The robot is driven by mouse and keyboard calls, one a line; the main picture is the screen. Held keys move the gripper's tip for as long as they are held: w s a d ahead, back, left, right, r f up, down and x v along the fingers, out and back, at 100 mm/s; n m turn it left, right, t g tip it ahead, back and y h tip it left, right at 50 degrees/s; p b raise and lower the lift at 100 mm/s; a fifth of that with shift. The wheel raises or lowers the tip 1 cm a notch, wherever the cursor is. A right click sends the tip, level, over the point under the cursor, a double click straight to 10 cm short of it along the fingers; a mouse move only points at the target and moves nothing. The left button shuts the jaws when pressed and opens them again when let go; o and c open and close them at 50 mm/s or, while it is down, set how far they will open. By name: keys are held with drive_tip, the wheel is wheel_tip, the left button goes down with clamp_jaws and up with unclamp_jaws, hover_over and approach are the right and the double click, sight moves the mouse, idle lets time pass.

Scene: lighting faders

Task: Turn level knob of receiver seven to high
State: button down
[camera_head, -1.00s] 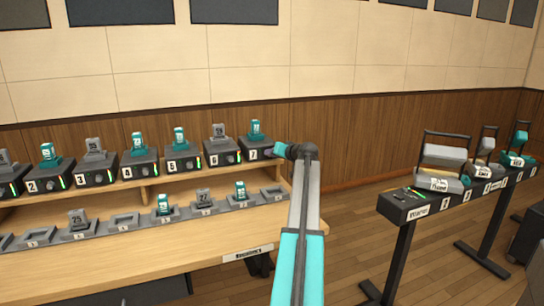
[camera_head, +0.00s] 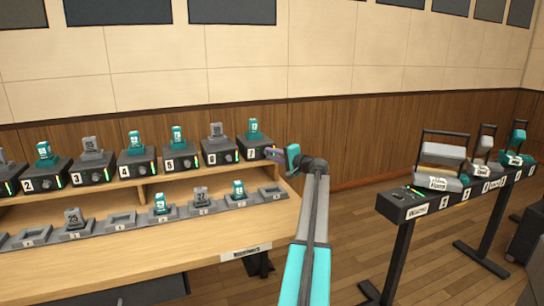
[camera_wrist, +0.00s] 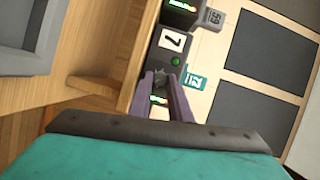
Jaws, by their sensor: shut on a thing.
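Receiver seven (camera_head: 255,142) is a dark box with a white "7" label, at the right end of the upper shelf row. A teal numbered unit (camera_head: 254,129) stands on top of it. In the wrist view its label (camera_wrist: 172,41), a round green light (camera_wrist: 175,61) and a lit bar (camera_wrist: 158,100) show on its front. The small dark level knob (camera_wrist: 160,76) lies between the purple fingertips of my gripper (camera_wrist: 161,79). My gripper (camera_head: 273,154) is shut on the knob at the receiver's right front in the head view. The knob's pointer cannot be made out.
Receiver six (camera_head: 219,148) stands just left of seven. Lower trays hold several units along the wooden bench (camera_head: 150,245). A dark stand (camera_head: 410,203) with labelled units is at the right, with open floor between.

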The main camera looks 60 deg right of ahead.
drive_tip(key=shift+f+m+t, duration=0.1)
drive_tip(key=shift+m+t, duration=0.2)
drive_tip(key=shift+m, duration=0.5)
drive_tip(key=c, duration=1.6)
unclamp_jaws()
drive_tip(key=shift+c, duration=0.2)
drive_tip(key=shift+s, duration=0.1)
drive_tip(key=v, duration=1.3)
drive_tip(key=shift+s, duration=0.3)
drive_tip(key=shift+a, duration=0.1)
